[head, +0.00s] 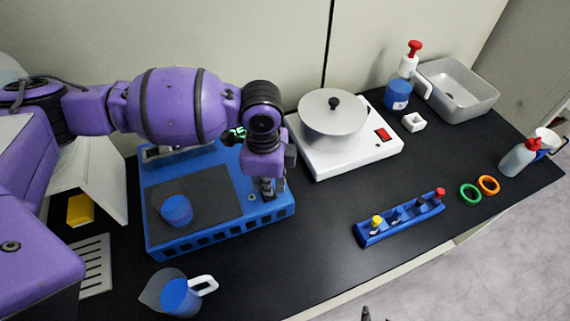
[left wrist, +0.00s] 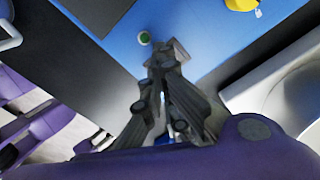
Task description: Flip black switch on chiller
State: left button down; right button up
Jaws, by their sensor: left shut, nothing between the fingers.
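The blue boxy unit (head: 222,221), which I take for the chiller, has slots along its front and a dark top plate (head: 215,190). My left gripper (head: 268,190) points down over its right end, fingers closed and empty. In the left wrist view the closed fingertips (left wrist: 167,50) are over the blue surface (left wrist: 200,30), close to a small round green button (left wrist: 144,38). I cannot tell whether they touch the unit. I cannot make out a black switch; the gripper and arm hide part of the unit. A dark tip (head: 366,313) at the bottom edge may be my right gripper.
A jug (head: 181,296) is in front. To the right stand a white unit (head: 350,157) with a covered pan (head: 332,122) and red switch (head: 382,134), and a blue rack (head: 375,232). The counter between is clear.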

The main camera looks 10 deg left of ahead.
pick_arm(q)
jog(key=shift+f, duration=0.35)
pick_arm(e)
jog(key=shift+s+d+f, duration=0.2)
jog(key=shift+s, duration=0.1)
